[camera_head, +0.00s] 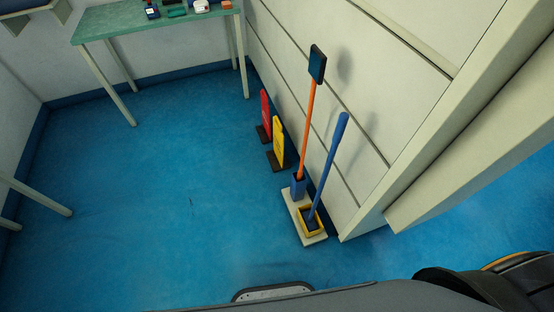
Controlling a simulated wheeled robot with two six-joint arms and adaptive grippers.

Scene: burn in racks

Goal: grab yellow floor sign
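The yellow floor sign (279,143) stands upright on a dark base on the blue floor, close to the white wall. A similar red sign (265,113) stands just behind it, a little to the left. Neither of my grippers shows in this view. A dark rounded part at the bottom right appears to be my own body.
A pale stand (293,207) with an orange-handled tool (306,130) and a blue-handled tool (329,165) is in front of the sign. A green-topped table (125,22) holds small items at the back. Open blue floor (150,200) lies left of the sign.

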